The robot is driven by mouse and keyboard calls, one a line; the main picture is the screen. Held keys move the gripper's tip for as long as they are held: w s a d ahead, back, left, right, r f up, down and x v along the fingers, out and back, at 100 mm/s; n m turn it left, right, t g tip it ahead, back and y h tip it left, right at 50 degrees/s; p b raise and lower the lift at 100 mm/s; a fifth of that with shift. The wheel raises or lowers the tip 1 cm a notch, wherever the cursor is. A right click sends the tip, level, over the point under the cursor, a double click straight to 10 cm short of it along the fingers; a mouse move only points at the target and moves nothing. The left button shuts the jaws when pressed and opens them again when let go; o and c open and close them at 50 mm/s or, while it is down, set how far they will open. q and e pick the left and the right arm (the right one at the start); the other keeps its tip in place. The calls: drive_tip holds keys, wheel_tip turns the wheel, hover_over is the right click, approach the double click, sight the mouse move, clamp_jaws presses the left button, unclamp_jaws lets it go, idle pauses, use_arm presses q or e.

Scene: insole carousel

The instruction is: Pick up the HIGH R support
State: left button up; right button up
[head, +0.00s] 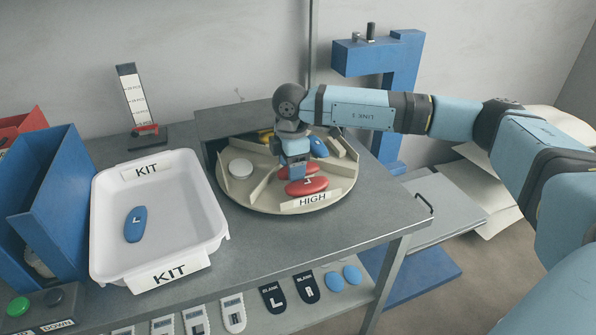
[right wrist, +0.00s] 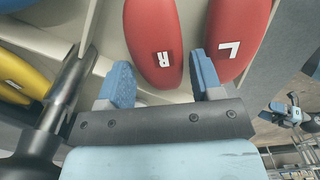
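The red HIGH R support (right wrist: 153,40) lies in the HIGH compartment of the round carousel (head: 240,198). In the right wrist view its R end sits between the two fingers. In the head view the gripper partly hides it, behind the front red support. A red L support (right wrist: 238,35) lies beside it; it is the front red piece (head: 306,187) in the head view. My right gripper (right wrist: 163,82) is open, with one finger on each side of the R support and the right finger between the two red pieces. It points down over the compartment (head: 296,171). My left gripper is out of view.
A white KIT tray (head: 102,215) holding a blue L support (head: 135,224) stands left of the carousel. Cream dividers (head: 268,187) split the carousel.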

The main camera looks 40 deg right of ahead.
drive_tip(key=c, duration=0.6)
drive_tip(key=shift+r, duration=0.1)
